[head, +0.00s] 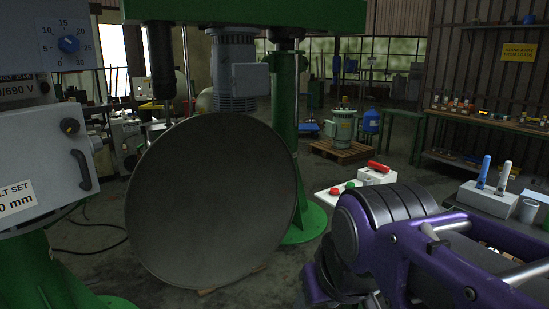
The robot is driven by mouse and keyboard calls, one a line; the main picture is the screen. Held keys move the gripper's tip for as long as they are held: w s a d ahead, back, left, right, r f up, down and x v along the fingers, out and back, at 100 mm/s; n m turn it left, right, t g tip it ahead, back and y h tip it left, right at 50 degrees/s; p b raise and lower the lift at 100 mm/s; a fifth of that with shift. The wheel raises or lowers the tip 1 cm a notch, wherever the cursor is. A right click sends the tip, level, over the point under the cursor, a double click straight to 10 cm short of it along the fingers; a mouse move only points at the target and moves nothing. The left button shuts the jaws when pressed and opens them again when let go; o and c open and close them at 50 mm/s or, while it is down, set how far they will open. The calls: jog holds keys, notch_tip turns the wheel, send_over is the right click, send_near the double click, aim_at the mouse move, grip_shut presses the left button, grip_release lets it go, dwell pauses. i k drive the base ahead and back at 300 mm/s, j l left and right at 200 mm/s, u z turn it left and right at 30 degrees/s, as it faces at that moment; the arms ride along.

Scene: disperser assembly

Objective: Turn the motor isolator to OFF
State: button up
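No label reading motor isolator is legible, so I cannot tell for sure which control it is. A red handle (378,166) lies tilted on top of a pale box (376,178) right of centre, beyond my arm. My purple and grey arm fills the lower right. My gripper (345,292) points down at the bottom edge, dark and partly cut off, apart from both controls. Its fingertips do not show clearly.
A large grey disc (211,200) blocks the centre-left, before a green machine column (287,140). A panel (337,190) with red and green buttons sits beside the pale box. A blue dial (69,44) is upper left. A holder (487,197) with blue and white handles stands right.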

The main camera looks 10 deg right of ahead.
aim_at(379, 167)
jog(key=z, duration=1)
jog(key=i+j+u, duration=0.7)
jog(key=i+u, duration=0.3)
jog(key=i+j+z, duration=0.1)
jog(key=i+z, duration=0.15)
jog(key=i, duration=0.2)
jog(key=i+j+z, duration=0.25)
jog(key=i, duration=0.25)
jog(key=i+z, duration=0.2)
jog(key=z, duration=0.25)
jog(key=i+z, duration=0.25)
jog(key=z, duration=0.15)
jog(key=i+j+z, duration=0.2)
jog(key=z, duration=0.25)
jog(key=i+j+z, duration=0.15)
jog(key=z, duration=0.25)
jog(key=i+j+z, duration=0.15)
jog(key=z, duration=0.3)
jog(key=j, duration=0.1)
